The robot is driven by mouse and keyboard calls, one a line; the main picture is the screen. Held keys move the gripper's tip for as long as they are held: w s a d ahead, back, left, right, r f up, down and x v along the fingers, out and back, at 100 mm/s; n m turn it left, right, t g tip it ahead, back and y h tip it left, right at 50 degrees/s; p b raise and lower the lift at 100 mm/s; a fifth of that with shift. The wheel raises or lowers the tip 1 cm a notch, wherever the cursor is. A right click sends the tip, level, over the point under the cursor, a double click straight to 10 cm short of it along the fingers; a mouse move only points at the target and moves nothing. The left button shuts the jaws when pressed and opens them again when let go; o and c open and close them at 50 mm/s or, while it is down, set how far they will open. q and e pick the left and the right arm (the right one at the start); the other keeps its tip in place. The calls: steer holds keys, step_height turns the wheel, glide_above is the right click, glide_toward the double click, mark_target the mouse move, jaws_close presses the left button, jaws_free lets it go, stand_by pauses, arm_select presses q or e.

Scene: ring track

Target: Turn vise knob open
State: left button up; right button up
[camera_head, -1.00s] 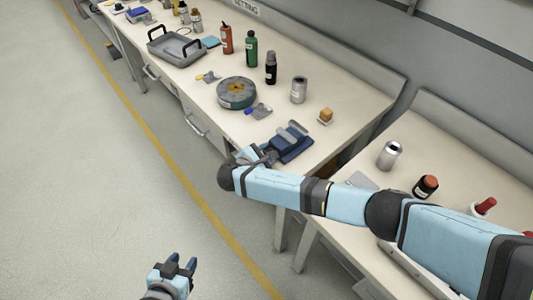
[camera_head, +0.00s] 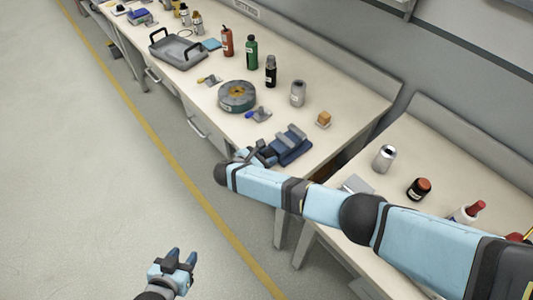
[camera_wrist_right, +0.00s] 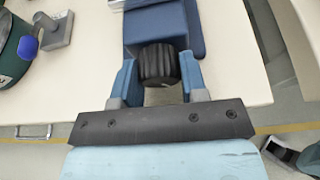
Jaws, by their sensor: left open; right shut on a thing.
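The blue vise (camera_head: 290,146) sits near the front corner of the white workbench. Its black ribbed knob (camera_wrist_right: 158,65) faces the bench edge, seen in the right wrist view, where the blue vise body (camera_wrist_right: 165,25) extends beyond it. My right gripper (camera_wrist_right: 158,78) has one blue finger on each side of the knob and is shut on it. In the head view my right gripper (camera_head: 262,152) is at the vise's near end, with the knob hidden. My left gripper (camera_head: 181,257) is open and empty, low over the floor, away from the bench.
A round dark green-and-grey device (camera_head: 237,96) and a small blue-handled tool (camera_head: 259,115) lie near the vise. A second bench (camera_head: 440,150) is at the right. The floor left is clear.

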steer(key=shift+n+g+h, duration=0.3)
steer(key=shift+n, duration=0.3)
steer(key=o, duration=0.7)
steer(key=shift+c, duration=0.2)
steer(key=shift+r+p, duration=0.1)
steer(key=shift+p, duration=0.25)
